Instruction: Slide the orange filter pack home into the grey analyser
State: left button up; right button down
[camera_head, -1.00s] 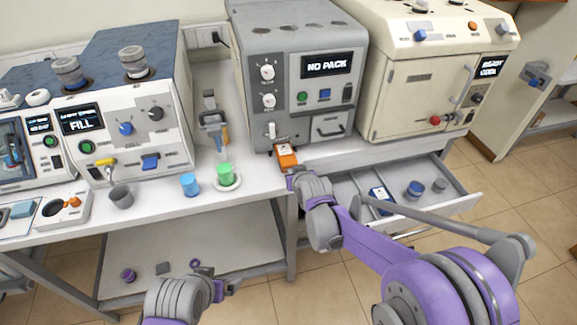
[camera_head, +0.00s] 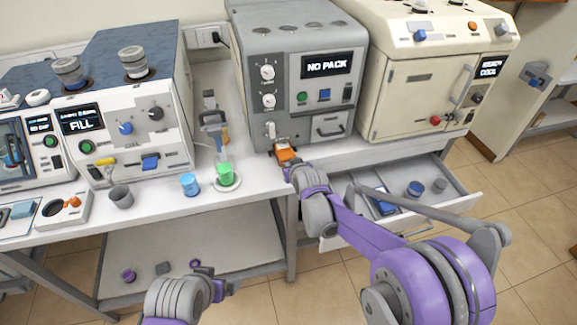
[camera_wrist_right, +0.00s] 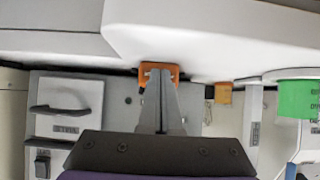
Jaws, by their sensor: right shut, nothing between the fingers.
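The orange filter pack (camera_head: 284,153) sits at the lower left front of the grey analyser (camera_head: 300,75), partly inside, its outer end still showing. The analyser's display reads NO PACK. My right gripper (camera_head: 288,167) is at the pack's outer end. In the right wrist view my shut, empty fingers (camera_wrist_right: 161,88) point straight at the orange pack (camera_wrist_right: 174,69) and overlap it; they appear to touch it. How deep the pack sits is hidden. My left gripper (camera_head: 226,287) is low at the front, away from the pack; its finger opening is unclear.
A green cup (camera_head: 224,174) on a white dish and a blue cup (camera_head: 190,184) stand on the bench left of the analyser. An open drawer (camera_head: 455,203) juts out below, under my right arm. A cream machine (camera_head: 420,85) stands to the right.

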jog(key=shift+w+a, duration=0.25)
jog(key=shift+w, duration=0.45)
jog(key=shift+w+a, duration=0.2)
jog(key=shift+w, duration=0.45)
jog(key=shift+s+f+p+v, duration=0.1)
jog(key=shift+f+p+v, duration=0.1)
jog(key=shift+v, duration=1.3)
jog(key=shift+s+f+p+v, duration=0.15)
jog(key=shift+v, duration=1.3)
jog(key=shift+s+f+p+v, duration=0.1)
jog(key=shift+f+p+v, duration=0.1)
jog(key=shift+v, duration=1.3)
jog(key=shift+d, duration=0.2)
